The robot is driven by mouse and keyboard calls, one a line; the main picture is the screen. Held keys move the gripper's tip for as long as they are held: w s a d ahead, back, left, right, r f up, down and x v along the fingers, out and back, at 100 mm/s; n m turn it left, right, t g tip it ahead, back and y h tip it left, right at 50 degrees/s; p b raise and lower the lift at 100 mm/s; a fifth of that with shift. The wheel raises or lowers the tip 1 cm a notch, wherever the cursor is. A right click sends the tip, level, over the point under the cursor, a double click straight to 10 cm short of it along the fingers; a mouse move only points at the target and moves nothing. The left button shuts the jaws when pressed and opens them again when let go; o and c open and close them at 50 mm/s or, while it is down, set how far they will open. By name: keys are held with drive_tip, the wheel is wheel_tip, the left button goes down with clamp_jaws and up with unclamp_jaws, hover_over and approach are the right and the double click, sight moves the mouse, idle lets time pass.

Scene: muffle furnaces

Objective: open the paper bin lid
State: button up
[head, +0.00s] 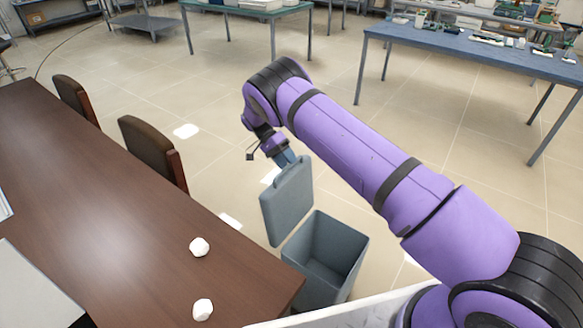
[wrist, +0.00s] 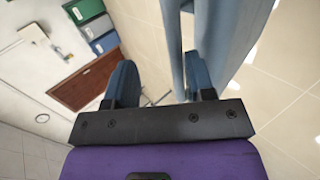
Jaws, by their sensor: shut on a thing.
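The grey-blue paper bin (head: 328,262) stands on the floor at the end of the brown table, its top open and its dark inside showing. Its lid (head: 288,203) is raised and stands steeply tilted at the bin's left side. My gripper (head: 284,159) is at the lid's upper edge and is shut on the lid. In the wrist view the lid (wrist: 228,40) rises beside the right finger of my gripper (wrist: 158,80). The exact contact is partly hidden.
The brown table (head: 110,190) bears two crumpled white paper balls, one farther (head: 199,247) and one nearer (head: 203,309). Chairs (head: 153,152) stand along its far side. A blue table (head: 480,50) stands at the back right. The tiled floor beyond the bin is clear.

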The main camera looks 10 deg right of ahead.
drive_tip(key=v, duration=0.7)
drive_tip(key=shift+r, duration=0.1)
